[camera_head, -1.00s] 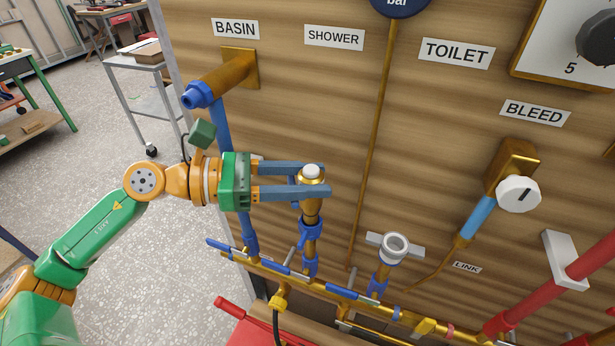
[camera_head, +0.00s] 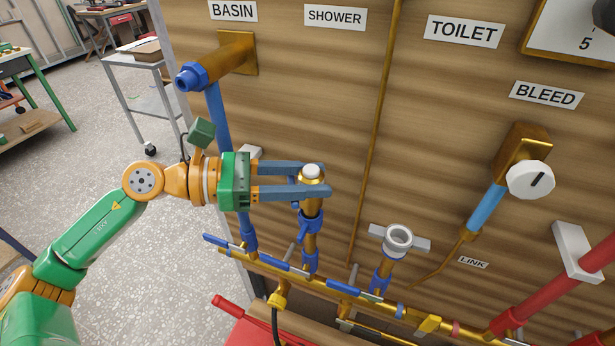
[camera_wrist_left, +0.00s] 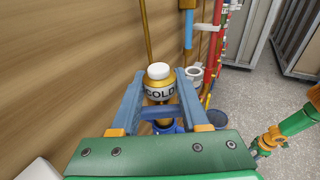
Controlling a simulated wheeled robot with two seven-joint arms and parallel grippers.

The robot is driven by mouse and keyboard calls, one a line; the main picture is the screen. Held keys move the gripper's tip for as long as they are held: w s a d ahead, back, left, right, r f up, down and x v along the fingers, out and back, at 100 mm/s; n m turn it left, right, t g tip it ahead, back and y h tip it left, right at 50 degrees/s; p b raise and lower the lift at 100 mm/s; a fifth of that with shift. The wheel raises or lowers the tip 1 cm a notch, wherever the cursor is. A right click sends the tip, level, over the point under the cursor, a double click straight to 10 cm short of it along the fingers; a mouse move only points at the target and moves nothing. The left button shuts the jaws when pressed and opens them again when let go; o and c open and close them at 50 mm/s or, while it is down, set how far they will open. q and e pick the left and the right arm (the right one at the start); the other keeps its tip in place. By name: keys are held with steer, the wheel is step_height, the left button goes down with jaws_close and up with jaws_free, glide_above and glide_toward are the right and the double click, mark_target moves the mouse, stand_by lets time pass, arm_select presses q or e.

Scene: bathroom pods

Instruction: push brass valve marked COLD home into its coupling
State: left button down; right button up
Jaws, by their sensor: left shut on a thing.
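The brass valve (camera_head: 311,181) has a white cap and stands upright between the fingers of my left gripper (camera_head: 314,182). In the left wrist view, its band reads COLD (camera_wrist_left: 160,89). My left gripper is shut on it, one finger on each side. The blue coupling (camera_head: 310,222) is directly below, on a brass riser from the manifold. The valve's lower end meets the coupling's top; how deep it sits I cannot tell. In the left wrist view the coupling is mostly hidden behind the valve and gripper. My right gripper is not in view.
A blue pipe (camera_head: 219,125) runs down from the BASIN outlet behind my left gripper. A grey-white open socket (camera_head: 398,238) stands to the right. The brass manifold (camera_head: 325,285) with blue levers crosses below. The wooden panel (camera_head: 300,90) is close behind.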

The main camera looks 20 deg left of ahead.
arm_select(q)
steer(key=shift+c, duration=1.6)
jaws_free()
steer(key=shift+a+f, duration=0.1)
steer(key=shift+f, duration=0.05)
steer(key=shift+s+a+f+b, duration=0.1)
steer(key=shift+a+b, duration=0.15)
steer(key=shift+b, duration=0.2)
steer(key=b+v, duration=0.5)
steer(key=v, duration=0.1)
steer(key=shift+a+r, duration=0.2)
steer(key=shift+r, duration=0.05)
steer(key=shift+s, duration=0.15)
